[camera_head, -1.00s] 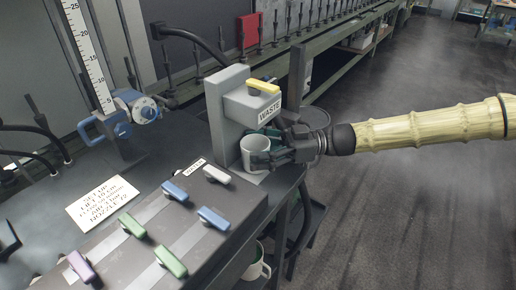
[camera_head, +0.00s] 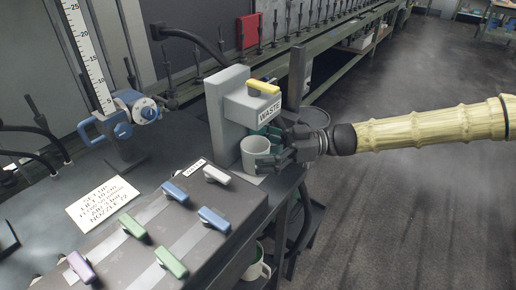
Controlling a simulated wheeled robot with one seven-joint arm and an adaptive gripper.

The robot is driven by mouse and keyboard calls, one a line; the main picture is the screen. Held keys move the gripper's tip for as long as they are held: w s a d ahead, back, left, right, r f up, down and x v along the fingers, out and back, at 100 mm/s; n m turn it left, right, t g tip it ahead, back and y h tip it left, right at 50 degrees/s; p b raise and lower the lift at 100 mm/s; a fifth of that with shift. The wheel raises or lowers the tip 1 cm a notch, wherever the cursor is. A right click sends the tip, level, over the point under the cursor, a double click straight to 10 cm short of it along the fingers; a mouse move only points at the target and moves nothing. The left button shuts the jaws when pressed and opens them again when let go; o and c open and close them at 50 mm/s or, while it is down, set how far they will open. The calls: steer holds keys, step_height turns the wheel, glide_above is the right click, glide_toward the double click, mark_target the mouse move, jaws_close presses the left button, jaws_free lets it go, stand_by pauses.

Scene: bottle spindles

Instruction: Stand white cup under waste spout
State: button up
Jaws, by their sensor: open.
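The white cup (camera_head: 255,153) stands upright on the bench beneath the grey block labelled WASTE (camera_head: 268,108), which has a yellow lever (camera_head: 264,88) on top. The spout itself is hidden under the block. My gripper (camera_head: 268,150) is open, at the cup's right side, with one finger in front of the cup and the other behind it, near something green. Whether the fingers touch the cup cannot be told.
A dark valve box (camera_head: 150,235) with several coloured levers stands in front of the cup. A printed card (camera_head: 102,202) lies on the bench at left. Another white cup (camera_head: 257,264) sits below the bench. The bench's right edge is close to the cup.

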steer(key=w+d, duration=0.2)
steer(key=d, duration=0.9)
steer(key=shift+d, duration=0.3)
stand_by(0.8)
